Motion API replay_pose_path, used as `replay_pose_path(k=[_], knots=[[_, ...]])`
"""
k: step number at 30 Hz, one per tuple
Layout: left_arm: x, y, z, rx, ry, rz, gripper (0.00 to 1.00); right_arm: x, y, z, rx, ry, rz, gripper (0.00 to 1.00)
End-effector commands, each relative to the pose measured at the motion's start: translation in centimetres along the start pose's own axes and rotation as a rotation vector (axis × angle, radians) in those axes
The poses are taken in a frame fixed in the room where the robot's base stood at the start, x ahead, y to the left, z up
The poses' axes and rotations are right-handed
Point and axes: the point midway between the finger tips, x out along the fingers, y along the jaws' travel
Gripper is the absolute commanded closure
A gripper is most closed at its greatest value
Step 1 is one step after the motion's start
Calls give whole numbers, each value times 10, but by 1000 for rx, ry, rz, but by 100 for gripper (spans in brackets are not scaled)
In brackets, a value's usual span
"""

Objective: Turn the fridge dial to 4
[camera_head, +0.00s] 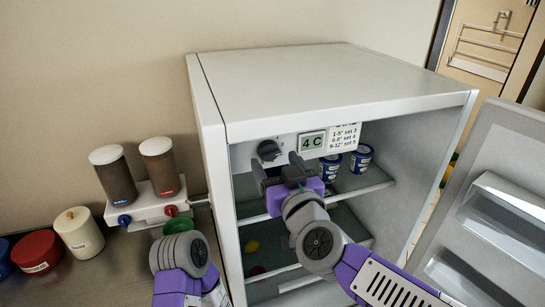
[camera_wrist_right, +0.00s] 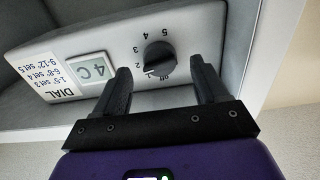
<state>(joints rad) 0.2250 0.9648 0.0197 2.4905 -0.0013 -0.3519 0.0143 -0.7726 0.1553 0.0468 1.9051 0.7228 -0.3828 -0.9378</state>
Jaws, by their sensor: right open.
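The fridge dial (camera_head: 268,150) is a dark round knob on the white panel inside the open fridge (camera_head: 300,85). In the right wrist view, seen upside down, the dial (camera_wrist_right: 160,58) has the marks off and 1 to 5 around it; I cannot tell clearly which mark it points to. My right gripper (camera_head: 276,164) is open and empty in front of the panel, just below the dial in the head view. In the right wrist view its fingers (camera_wrist_right: 161,68) stand on either side of the dial, apparently not gripping it. My left gripper is not in view.
A display (camera_head: 312,141) reads 4 C beside a printed setting label (camera_head: 344,137). Blue-and-white tubs (camera_head: 361,158) stand on the upper shelf. The fridge door (camera_head: 490,200) is open at right. A two-canister dispenser (camera_head: 150,205) and several lidded jars stand left of the fridge.

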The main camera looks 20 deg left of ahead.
Motion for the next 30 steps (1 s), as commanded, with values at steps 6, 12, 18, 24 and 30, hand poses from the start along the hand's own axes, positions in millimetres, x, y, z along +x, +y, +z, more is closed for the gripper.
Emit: replay_pose_path(k=[6, 12, 18, 24, 30], knots=[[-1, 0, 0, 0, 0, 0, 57, 24, 0, 1, 0, -2, 0, 27], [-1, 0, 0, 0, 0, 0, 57, 29, 0, 0, 0, -2, 0, 27], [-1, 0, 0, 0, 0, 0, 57, 29, 0, 0, 0, -2, 0, 34], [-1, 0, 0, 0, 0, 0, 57, 29, 0, 0, 0, -1, 0, 64], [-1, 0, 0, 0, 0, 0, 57, 29, 0, 0, 1, -1, 0, 83]])
